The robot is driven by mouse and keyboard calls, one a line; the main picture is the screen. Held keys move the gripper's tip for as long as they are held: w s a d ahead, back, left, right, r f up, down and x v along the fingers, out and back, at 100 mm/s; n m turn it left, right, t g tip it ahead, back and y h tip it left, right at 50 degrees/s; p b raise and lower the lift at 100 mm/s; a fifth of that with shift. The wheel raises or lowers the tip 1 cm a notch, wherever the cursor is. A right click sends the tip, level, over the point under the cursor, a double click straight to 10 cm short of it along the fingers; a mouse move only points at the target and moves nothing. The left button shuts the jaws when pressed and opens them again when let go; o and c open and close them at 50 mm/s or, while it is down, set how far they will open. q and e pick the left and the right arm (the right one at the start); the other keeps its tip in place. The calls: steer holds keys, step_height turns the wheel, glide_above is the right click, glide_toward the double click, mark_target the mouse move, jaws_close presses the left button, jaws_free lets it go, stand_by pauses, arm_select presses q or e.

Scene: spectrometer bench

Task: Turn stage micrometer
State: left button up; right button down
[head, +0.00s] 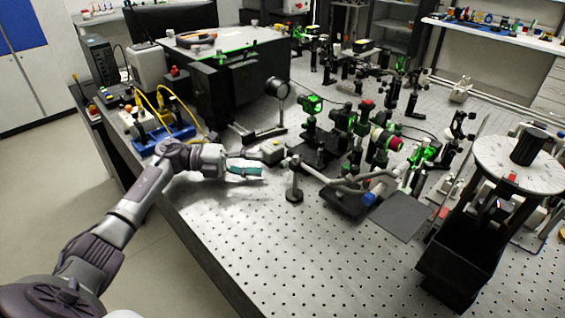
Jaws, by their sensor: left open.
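My left gripper (268,161) is over the left part of the perforated bench, with its fingers apart and pointing right. One finger has a teal pad, and nothing shows between the fingers. A small post (294,193) stands just right of the fingertips, apart from them. A low stage assembly (345,199) with a blue-ended knob (370,198) is farther right. A large white graduated dial (518,162) with a black knob (529,146) sits on a black stand at the right. I cannot tell which part is the stage micrometer. My right gripper is not in view.
A black instrument box (235,85) stands behind the gripper. A blue tray (163,137) with yellow cables lies to its left. Several optics mounts crowd the middle, with a dark flat plate (402,222) in front. The front of the bench (290,260) is clear.

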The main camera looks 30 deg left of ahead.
mark_target(280, 166)
arm_select(q)
steer(key=p+x, duration=0.1)
steer(key=x, duration=0.6)
jaws_close()
